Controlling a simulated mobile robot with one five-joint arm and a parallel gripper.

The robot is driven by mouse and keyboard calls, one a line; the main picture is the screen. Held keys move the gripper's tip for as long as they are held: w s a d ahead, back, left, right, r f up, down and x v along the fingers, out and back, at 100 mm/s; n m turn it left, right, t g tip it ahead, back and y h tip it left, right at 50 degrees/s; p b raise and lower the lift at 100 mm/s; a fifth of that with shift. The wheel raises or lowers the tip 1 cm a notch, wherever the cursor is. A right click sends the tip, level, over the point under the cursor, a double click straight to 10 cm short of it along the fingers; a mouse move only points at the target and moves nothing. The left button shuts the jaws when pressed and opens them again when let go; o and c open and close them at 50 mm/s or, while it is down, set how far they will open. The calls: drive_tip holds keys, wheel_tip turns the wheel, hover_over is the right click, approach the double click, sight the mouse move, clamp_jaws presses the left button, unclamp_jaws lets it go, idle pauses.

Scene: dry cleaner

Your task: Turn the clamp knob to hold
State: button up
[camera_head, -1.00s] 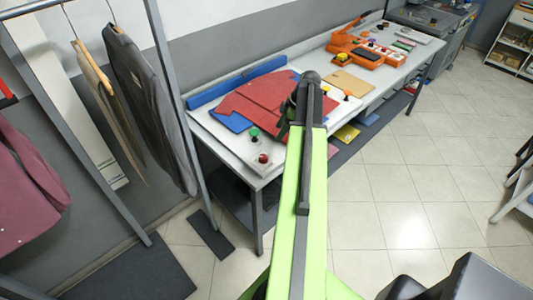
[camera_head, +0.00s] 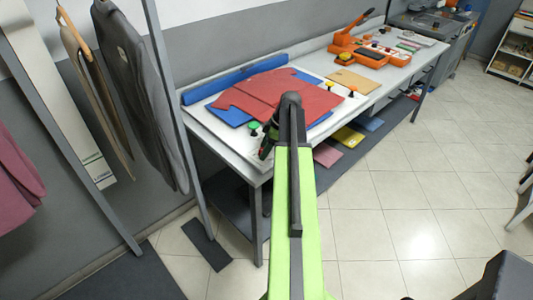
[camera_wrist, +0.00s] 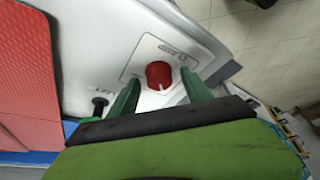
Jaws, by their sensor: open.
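The red clamp knob (camera_wrist: 158,73) sits on a white panel with a printed outline and small lettering beside it, hard to read at this angle. A pale pointer mark shows on its lower side in the wrist view. My gripper (camera_wrist: 160,80) is open, with one green finger to each side of the knob and visible gaps between fingers and knob. I cannot tell how high the fingertips are above the panel. In the head view my gripper (camera_head: 267,146) is at the near corner of the table, partly behind my arm, and the red knob is hidden there.
A green-topped knob (camera_head: 254,126) stands close by on the press bed, beside red cloth (camera_head: 270,96). A blue bar (camera_head: 235,79) lies along the back. An orange press (camera_head: 365,50) stands beyond. Hanging garments (camera_head: 135,95) are at left.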

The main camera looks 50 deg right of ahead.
drive_tip(key=shift+r, duration=0.1)
drive_tip(key=shift+c, duration=0.4)
clamp_jaws()
drive_tip(key=shift+s+d+r, duration=0.1)
drive_tip(key=shift+d, duration=0.05)
drive_tip(key=shift+a+m, duration=0.2)
drive_tip(key=shift+m, duration=0.2)
drive_tip(key=shift+a+m+t+h, duration=0.2)
drive_tip(key=shift+m+t+h, duration=0.2)
drive_tip(key=shift+m, duration=0.7)
drive_tip(key=m+h, duration=0.1)
drive_tip(key=m, duration=0.2)
drive_tip(key=m+h, duration=0.1)
drive_tip(key=m, duration=0.2)
drive_tip(key=shift+a, duration=0.2)
drive_tip(key=m+h, duration=0.2)
drive_tip(key=m, duration=0.2)
drive_tip(key=shift+m, duration=0.4)
drive_tip(key=shift+w+m+g+h, duration=0.1)
drive_tip(key=shift+m+g+h, duration=0.25)
drive_tip(key=shift+m, duration=0.7)
drive_tip(key=shift+w+m+g+h, duration=0.1)
drive_tip(key=shift+m+g+h, duration=0.2)
drive_tip(key=shift+m, duration=0.75)
